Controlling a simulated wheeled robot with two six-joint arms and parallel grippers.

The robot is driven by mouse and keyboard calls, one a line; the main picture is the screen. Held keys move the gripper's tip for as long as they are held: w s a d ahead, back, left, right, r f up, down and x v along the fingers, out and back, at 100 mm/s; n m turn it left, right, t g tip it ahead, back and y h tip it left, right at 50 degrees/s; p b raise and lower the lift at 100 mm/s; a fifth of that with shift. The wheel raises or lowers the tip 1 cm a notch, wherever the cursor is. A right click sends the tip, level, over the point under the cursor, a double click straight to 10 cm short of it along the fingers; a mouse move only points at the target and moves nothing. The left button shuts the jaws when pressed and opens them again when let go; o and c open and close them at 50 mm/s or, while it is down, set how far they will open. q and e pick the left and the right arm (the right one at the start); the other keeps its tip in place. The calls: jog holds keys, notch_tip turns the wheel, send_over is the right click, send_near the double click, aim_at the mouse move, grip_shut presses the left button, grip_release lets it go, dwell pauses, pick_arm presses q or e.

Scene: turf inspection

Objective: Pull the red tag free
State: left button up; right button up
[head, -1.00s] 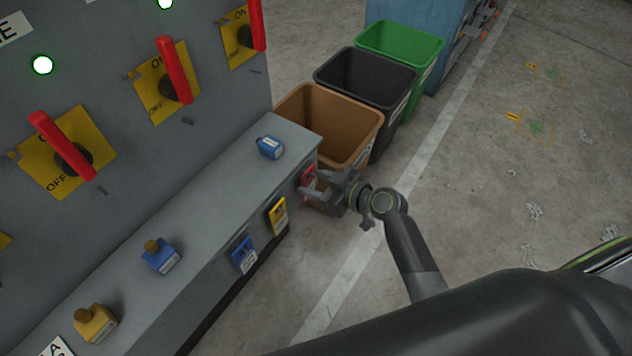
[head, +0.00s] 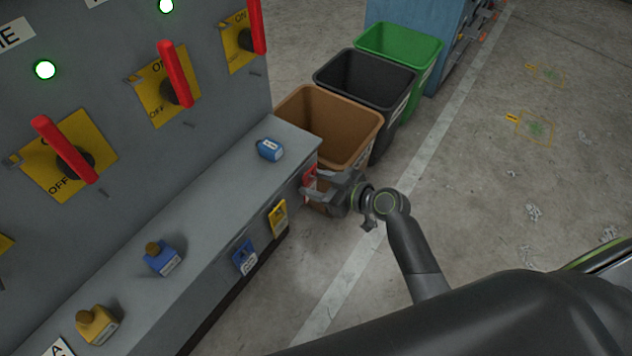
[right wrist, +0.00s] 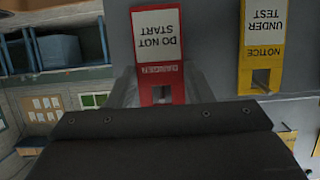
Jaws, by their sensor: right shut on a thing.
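The red tag (head: 309,179) hangs on the front face of the grey ledge, near its far end. In the right wrist view the red tag (right wrist: 160,71) has a white panel reading "DO NOT START", upside down. My right gripper (head: 312,186) is at the red tag and shut on it, with one finger on each side. The fingers partly cover the tag in the head view. My left gripper is not in view.
A yellow tag (head: 278,217) and a blue tag (head: 244,257) hang along the same ledge. Padlocks, including a blue one (head: 270,149), stand on top. A brown bin (head: 340,122) stands just behind my right gripper. Open floor lies to the right.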

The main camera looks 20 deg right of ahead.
jog(key=shift+s+d, duration=1.05)
jog(key=shift+s, duration=0.3)
jog(key=shift+s+d+b, duration=0.4)
jog(key=shift+s+d, duration=0.4)
jog(key=shift+s, duration=0.2)
jog(key=shift+s+d+b, duration=0.4)
jog(key=shift+s+d, duration=0.35)
jog(key=shift+s, duration=0.25)
